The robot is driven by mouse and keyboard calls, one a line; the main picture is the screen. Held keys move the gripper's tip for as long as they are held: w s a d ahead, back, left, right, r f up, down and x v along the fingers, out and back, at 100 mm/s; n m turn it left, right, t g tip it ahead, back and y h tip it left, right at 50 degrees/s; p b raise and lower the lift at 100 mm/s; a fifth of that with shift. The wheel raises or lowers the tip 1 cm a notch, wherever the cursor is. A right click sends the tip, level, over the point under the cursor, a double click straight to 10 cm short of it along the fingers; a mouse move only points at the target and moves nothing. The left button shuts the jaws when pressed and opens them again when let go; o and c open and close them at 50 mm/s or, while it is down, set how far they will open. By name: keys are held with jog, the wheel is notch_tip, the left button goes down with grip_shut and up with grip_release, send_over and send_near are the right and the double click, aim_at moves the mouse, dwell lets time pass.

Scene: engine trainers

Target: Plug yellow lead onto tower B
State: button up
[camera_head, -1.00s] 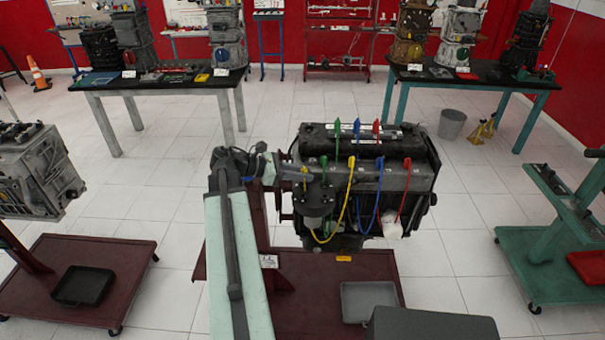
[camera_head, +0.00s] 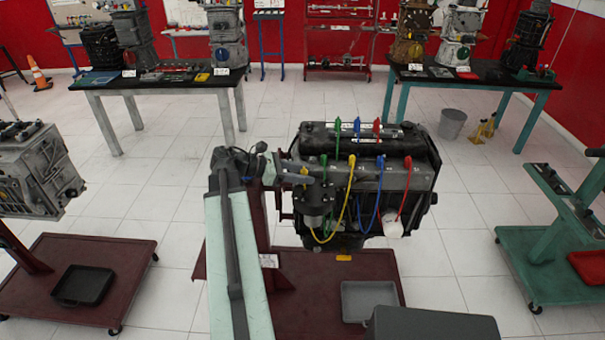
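The yellow lead (camera_head: 346,207) hangs in a loop on the front of the engine (camera_head: 415,177). Its upper end is at a yellow boot (camera_head: 351,161) on the engine's top edge, and its lower part curves beneath the dark round distributor (camera_head: 315,200). A small yellow piece (camera_head: 304,172) shows just above the distributor; I cannot tell whether it belongs to the lead. No tower carries a readable letter, so I cannot pick out tower B. My gripper (camera_head: 283,170) is at the engine's left end, beside the distributor. Its fingers are too small and overlapped to read.
Green (camera_head: 323,170), blue (camera_head: 377,200) and red (camera_head: 406,190) leads hang close by. Coloured upright pointers stand along the engine top. The maroon stand base (camera_head: 310,310) holds a grey tray (camera_head: 369,300). Open floor lies right of the engine.

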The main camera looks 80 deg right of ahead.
jog(key=shift+w+a+r, duration=0.1)
jog(key=shift+w+r, duration=0.15)
jog(key=shift+w, duration=0.15)
jog(key=p+v, duration=0.2)
jog(key=v, duration=0.5)
jog(key=shift+p, duration=0.4)
jog(key=shift+a+f, duration=0.1)
